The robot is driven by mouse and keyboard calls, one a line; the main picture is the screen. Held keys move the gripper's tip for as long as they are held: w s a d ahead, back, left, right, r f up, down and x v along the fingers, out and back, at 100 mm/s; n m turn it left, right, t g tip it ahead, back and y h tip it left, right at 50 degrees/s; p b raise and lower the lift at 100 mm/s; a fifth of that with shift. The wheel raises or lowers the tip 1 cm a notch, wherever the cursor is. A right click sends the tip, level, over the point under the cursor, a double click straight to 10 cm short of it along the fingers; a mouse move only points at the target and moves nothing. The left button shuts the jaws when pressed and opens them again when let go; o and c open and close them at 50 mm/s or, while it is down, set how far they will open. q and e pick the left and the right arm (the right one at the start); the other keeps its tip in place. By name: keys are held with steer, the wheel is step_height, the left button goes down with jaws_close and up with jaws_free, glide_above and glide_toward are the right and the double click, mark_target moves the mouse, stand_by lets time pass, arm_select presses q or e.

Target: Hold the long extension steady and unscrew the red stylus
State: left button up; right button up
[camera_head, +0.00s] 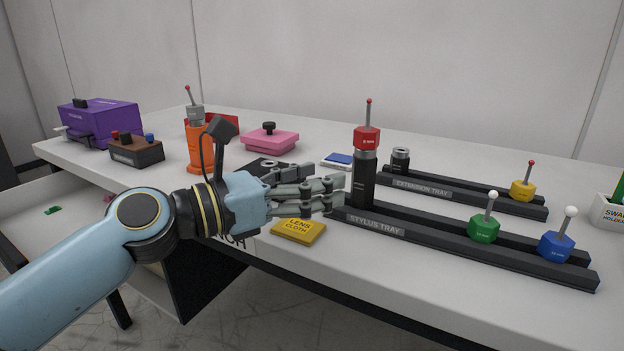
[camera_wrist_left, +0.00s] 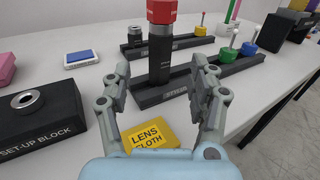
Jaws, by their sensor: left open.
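The red stylus (camera_head: 367,136) has a red hexagonal body with a thin upright stem and a red ball tip. It sits on top of the long extension (camera_head: 363,180), a black cylinder with a silver collar, standing upright at the left part of the stylus tray (camera_head: 470,240). In the left wrist view the extension (camera_wrist_left: 159,62) stands ahead, between and beyond the fingers, with the red body (camera_wrist_left: 161,10) cut off at the top edge. My left gripper (camera_head: 338,192) is open, its fingers pointing at the extension, with nothing between them. My right gripper is not in view.
The stylus tray also holds a green stylus (camera_head: 484,229) and a blue stylus (camera_head: 556,246). Behind it, the extension tray (camera_head: 460,193) holds a short extension (camera_head: 400,161) and a yellow stylus (camera_head: 522,190). A yellow lens cloth (camera_head: 299,230) lies below my fingers. The set-up block (camera_wrist_left: 40,112) is to the left.

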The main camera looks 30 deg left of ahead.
mark_target(354, 170)
arm_select(q)
steer(key=x, duration=0.5)
steer(key=shift+w+d, duration=0.1)
steer(key=shift+w, duration=0.1)
steer(key=shift+x, duration=1.7)
steer(key=c, duration=0.4)
jaws_close()
steer(key=shift+o, duration=1.7)
jaws_free()
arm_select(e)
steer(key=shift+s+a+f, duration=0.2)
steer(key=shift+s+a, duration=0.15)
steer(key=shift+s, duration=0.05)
